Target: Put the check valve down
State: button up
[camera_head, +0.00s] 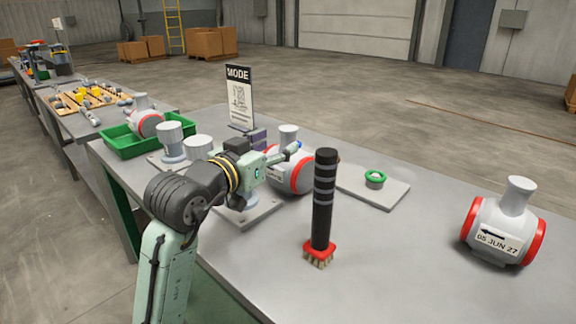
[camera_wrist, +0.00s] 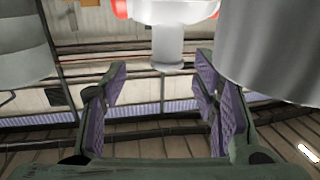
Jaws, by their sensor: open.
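A grey check valve (camera_head: 300,175) with red end rings and a short upright neck stands on the bench, just beyond my gripper (camera_head: 286,152) in the head view. My gripper's arm hides its left part. In the wrist view the gripper (camera_wrist: 160,88) is open, and the neck of a valve (camera_wrist: 168,48) shows between and beyond the fingertips, with no finger visibly pressing on it. Another check valve (camera_head: 502,225), labelled "05 JUN 27", stands upright at the right. A third valve (camera_head: 146,122) lies in the green tray (camera_head: 120,146).
A black-handled brush (camera_head: 323,205) stands bristles down in front of the valve. Grey posts (camera_head: 172,140) and a MODE sign (camera_head: 240,95) stand at the left. The bench between brush and right valve is clear.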

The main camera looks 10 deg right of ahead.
aim_at(284, 138)
jog(key=x, duration=0.2)
jog(key=p+x, duration=0.1)
jog(key=x, duration=0.2)
jog(key=p+x, duration=0.1)
jog(key=x, duration=0.1)
jog(key=shift+w+a+f, duration=0.1)
jog(key=shift+w+f, duration=0.05)
jog(key=shift+w, duration=0.3)
grip_shut()
dwell(0.6)
